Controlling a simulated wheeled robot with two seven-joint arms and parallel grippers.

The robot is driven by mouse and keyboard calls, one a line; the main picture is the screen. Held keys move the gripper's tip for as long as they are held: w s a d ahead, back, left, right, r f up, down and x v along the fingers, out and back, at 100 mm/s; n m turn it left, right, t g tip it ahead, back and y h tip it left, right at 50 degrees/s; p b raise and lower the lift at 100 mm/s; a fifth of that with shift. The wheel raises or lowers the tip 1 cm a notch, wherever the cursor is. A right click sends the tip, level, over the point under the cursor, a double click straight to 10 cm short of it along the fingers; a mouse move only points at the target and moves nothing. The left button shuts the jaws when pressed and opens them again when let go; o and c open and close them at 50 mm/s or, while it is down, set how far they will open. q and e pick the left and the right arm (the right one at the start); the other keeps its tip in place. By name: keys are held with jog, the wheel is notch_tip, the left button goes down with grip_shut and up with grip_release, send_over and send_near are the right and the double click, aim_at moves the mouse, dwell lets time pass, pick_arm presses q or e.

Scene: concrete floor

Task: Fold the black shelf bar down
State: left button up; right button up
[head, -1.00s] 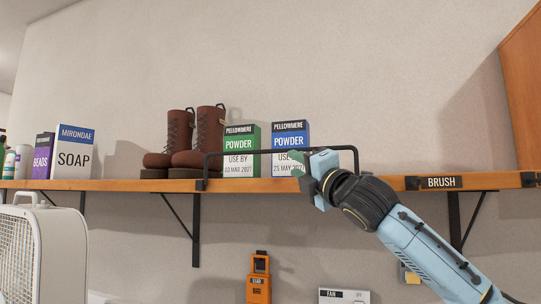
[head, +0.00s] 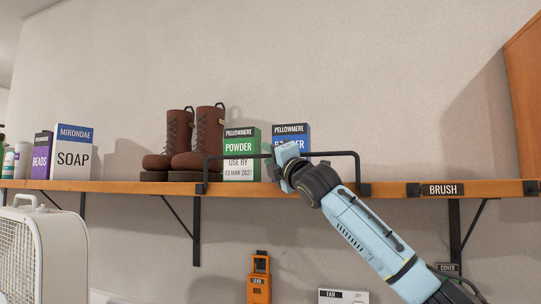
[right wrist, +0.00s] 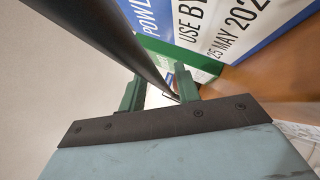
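The black shelf bar (head: 232,156) stands upright as a low rail along the shelf's front edge, before the two powder boxes. It also shows in the right wrist view (right wrist: 112,42), running from the upper left toward the gap between my green fingers. My right gripper (head: 272,163) is at the bar's middle stretch in the head view. In the right wrist view its fingers (right wrist: 160,90) are apart, with a gap visible beside the bar; whether they touch it I cannot tell. My left gripper is not in view.
The wooden shelf (head: 110,186) carries a green powder box (head: 240,145), a blue powder box (head: 290,129), brown boots (head: 208,135) and a soap box (head: 73,153). A white fan (head: 50,255) stands at lower left. The shelf right of the bar is mostly clear.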

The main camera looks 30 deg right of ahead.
grip_shut()
